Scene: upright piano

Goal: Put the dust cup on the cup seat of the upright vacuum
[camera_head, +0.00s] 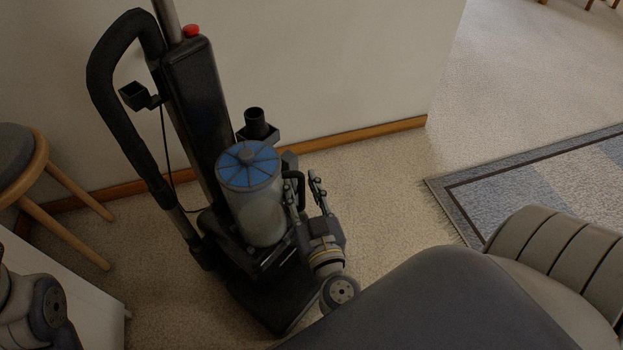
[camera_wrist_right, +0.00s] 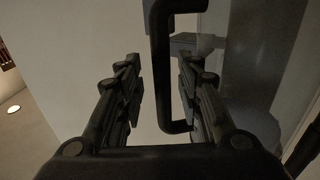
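The dust cup (camera_head: 259,212) is a clear grey cylinder with a blue ribbed lid and a dark side handle. It stands upright against the front of the black upright vacuum (camera_head: 199,95), low over its base. The cup seat is hidden under the cup, and I cannot tell whether the cup rests fully on it. My right gripper (camera_head: 304,188) is at the cup's right side, by the handle. In the right wrist view its fingers (camera_wrist_right: 159,75) are open, with the dark handle (camera_wrist_right: 161,70) between them, nearer the right finger. My left gripper is out of view.
A round stool (camera_head: 20,160) stands at the left, and a white surface (camera_head: 70,300) is at lower left. The wall (camera_head: 330,65) rises close behind the vacuum. A blue-grey rug (camera_head: 560,180) lies at the right. Carpet between the vacuum and rug is clear.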

